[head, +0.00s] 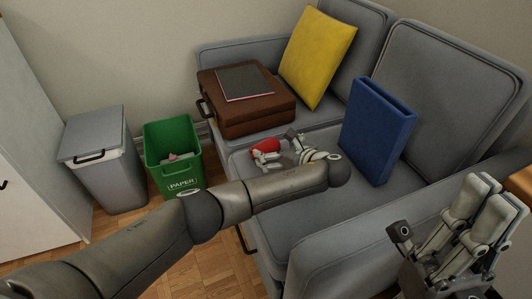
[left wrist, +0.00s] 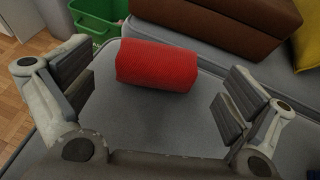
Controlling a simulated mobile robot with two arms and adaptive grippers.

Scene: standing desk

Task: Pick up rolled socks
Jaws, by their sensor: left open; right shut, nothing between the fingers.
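The rolled socks (left wrist: 157,66) are a red, roughly cylindrical bundle lying on the grey sofa seat. In the head view the red socks (head: 265,147) are partly hidden by my left gripper (head: 280,146). In the left wrist view my left gripper (left wrist: 160,100) is open, with one finger on each side and the socks between and a little beyond the fingertips. I see no contact between fingers and socks. My right gripper (head: 478,209) is shut and empty at the lower right, over the sofa's near arm.
A brown briefcase (head: 250,112) bearing a dark notebook (head: 244,83) lies behind the socks. A yellow cushion (head: 318,57) and a blue binder (head: 377,130) stand on the sofa (head: 330,228). A green paper bin (head: 173,135) and a grey bin (head: 102,165) stand to the left.

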